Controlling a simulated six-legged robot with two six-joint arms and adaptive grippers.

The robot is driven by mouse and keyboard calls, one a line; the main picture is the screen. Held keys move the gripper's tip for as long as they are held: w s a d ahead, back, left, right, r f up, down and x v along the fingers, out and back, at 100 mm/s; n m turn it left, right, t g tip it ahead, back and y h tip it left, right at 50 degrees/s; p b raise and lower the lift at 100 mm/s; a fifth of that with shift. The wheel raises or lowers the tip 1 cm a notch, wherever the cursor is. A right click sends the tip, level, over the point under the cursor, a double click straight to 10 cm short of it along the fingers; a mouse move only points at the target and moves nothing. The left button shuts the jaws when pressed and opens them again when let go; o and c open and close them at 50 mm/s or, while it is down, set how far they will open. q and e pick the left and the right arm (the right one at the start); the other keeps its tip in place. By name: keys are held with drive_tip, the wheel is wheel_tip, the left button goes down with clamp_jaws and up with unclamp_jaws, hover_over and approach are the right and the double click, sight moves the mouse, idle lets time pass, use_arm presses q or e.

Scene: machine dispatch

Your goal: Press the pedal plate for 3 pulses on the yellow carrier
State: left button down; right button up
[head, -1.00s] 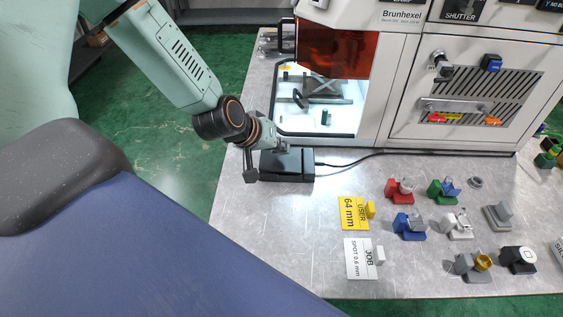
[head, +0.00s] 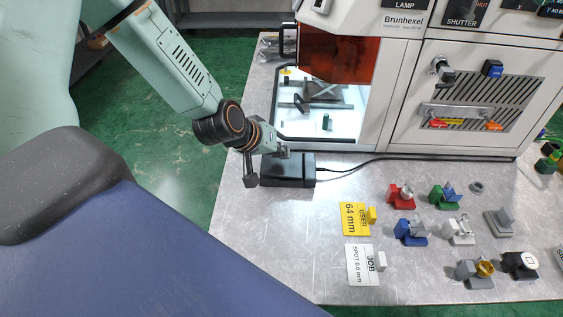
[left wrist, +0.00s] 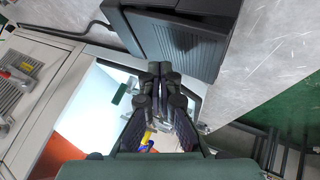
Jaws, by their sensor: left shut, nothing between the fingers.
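The black pedal plate (head: 288,172) lies on the bench in front of the machine's lit chamber, with a cable running right from it. My left gripper (head: 285,153) is at the pedal's back edge, fingers shut and empty. In the left wrist view, the shut fingertips (left wrist: 160,70) overlap the edge of the ribbed pedal (left wrist: 185,40); I cannot tell whether they touch it. A small yellow piece (left wrist: 148,135) shows partly behind the fingers there. I cannot tell whether it is the yellow carrier. My right gripper is not in view.
The lit chamber (head: 345,112) has a raised orange shutter (head: 333,52). Right of the pedal stand a yellow card (head: 355,219), a white card (head: 360,265), and several coloured fixtures, including a red one (head: 401,194) and a blue one (head: 410,232). Bare bench lies in front of the pedal.

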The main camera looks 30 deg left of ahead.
use_arm(q)
drive_tip(key=shift+d, duration=0.1)
drive_tip(key=shift+f, duration=0.35)
drive_tip(key=shift+f+b, duration=0.1)
drive_tip(key=shift+b, duration=0.25)
drive_tip(key=shift+s+f+b, duration=0.15)
drive_tip(key=shift+f+b, duration=0.35)
drive_tip(key=shift+f, duration=0.15)
idle(0.8)
idle(0.3)
drive_tip(key=shift+r+p, duration=0.95)
drive_tip(key=shift+r, duration=0.15)
